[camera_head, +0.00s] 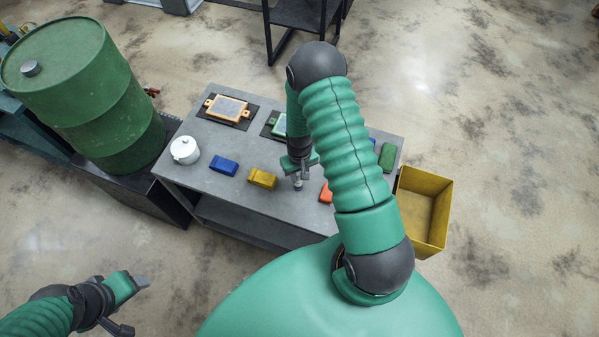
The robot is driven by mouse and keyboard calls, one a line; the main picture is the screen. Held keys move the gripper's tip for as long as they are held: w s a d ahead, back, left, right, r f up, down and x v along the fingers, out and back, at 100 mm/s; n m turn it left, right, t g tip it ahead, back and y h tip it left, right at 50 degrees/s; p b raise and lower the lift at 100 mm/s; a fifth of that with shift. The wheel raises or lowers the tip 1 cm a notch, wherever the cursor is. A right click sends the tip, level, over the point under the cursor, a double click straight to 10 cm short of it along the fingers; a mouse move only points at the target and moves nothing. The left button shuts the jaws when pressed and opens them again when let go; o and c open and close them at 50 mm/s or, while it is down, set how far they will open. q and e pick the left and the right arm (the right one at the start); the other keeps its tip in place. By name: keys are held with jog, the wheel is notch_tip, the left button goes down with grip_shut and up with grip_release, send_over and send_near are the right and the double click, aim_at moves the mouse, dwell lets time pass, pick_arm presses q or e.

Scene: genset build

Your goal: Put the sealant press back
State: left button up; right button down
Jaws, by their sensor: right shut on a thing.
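My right gripper (299,168) is over the front middle of the grey table (215,183), pointing down. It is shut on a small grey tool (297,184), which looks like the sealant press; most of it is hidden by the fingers. I cannot tell whether its lower end touches the table top. My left gripper (134,307) is at the lower left, away from the table, with its fingers apart and nothing between them.
On the table are a white pot (185,150), a blue block (224,166), a yellow block (262,178), an orange-framed plate (229,109) and a green block (387,156). A green drum (85,95) stands left; a yellow bin (424,205) is right. My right arm hides part of the table.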

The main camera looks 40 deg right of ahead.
jog(key=c, duration=1.4)
grip_release()
jog(key=shift+o, duration=1.4)
jog(key=shift+d+f, duration=0.1)
jog(key=shift+d, duration=0.2)
